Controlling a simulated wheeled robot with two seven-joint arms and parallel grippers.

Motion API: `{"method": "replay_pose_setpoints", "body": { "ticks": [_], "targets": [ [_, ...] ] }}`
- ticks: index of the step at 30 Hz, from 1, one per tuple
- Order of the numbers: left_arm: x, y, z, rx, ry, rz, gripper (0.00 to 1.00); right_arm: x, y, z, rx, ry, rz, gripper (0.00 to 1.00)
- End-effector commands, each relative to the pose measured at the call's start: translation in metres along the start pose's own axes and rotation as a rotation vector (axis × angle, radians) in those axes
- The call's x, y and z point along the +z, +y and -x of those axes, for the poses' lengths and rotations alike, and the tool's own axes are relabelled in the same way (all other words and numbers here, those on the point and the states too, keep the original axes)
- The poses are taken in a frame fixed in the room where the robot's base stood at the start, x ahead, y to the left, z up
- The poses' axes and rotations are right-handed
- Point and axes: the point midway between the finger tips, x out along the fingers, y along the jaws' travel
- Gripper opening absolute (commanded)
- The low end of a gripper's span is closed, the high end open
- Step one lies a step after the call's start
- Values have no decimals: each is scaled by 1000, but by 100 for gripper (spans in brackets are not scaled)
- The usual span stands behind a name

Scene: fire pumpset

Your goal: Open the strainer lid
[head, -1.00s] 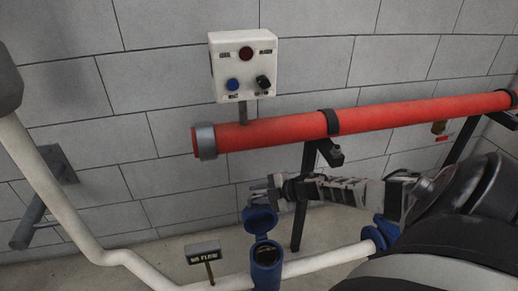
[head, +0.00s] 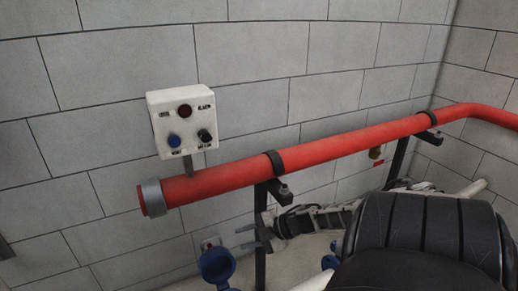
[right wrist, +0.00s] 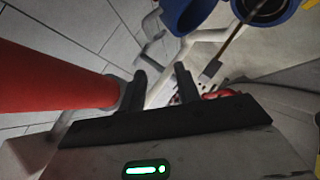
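The blue strainer lid (head: 217,266) stands raised at the bottom edge of the head view. In the right wrist view the lid (right wrist: 186,14) is at the top, beside the blue strainer body (right wrist: 264,12), whose round opening shows. The lid stands open, tilted up from the body. My right gripper (head: 249,236) is up and to the right of the lid in the head view, apart from it. In the right wrist view its two fingers (right wrist: 161,76) are spread with nothing between them. My left gripper is out of view. Most of the strainer body is cut off in the head view.
A red pipe (head: 330,152) on black brackets runs along the block wall, close above my right gripper. A white control box (head: 184,120) with buttons stands above the pipe. In the right wrist view the red pipe (right wrist: 50,75) is close on the left.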

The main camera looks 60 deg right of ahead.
Motion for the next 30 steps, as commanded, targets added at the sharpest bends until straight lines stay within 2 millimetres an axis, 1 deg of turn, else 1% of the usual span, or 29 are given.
{"method": "replay_pose_setpoints", "body": {
  "ticks": [1, 4, 7, 12, 20, 21, 22, 23, 24, 26, 27, 29, 30],
  "targets": [
    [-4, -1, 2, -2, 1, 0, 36, -1, 0, 12, -4, -2, -3, 33],
    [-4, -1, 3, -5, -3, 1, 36, -1, 0, 26, -3, -2, -2, 33],
    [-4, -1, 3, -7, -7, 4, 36, 0, 1, 36, -2, -2, 0, 33],
    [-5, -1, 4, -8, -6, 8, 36, 0, 1, 43, 1, 0, -1, 33],
    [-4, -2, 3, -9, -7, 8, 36, 0, 1, 43, 2, 0, 0, 33],
    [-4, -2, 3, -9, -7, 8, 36, 0, 0, 42, 2, 0, -1, 21],
    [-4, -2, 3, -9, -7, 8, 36, -1, -1, 42, 3, 0, -5, 13],
    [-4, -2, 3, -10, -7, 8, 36, -3, -5, 40, 4, -1, -15, 5],
    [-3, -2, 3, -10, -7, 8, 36, -8, -14, 35, 9, -3, -37, 0],
    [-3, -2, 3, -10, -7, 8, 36, -21, -34, 24, 19, -9, -95, 0],
    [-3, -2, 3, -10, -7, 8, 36, -34, -52, 14, 28, -17, -150, 0],
    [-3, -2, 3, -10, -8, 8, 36, -62, -83, -2, 45, -35, -257, 0],
    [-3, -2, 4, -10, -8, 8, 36, -84, -103, -13, 55, -53, -339, 0]
  ]
}}
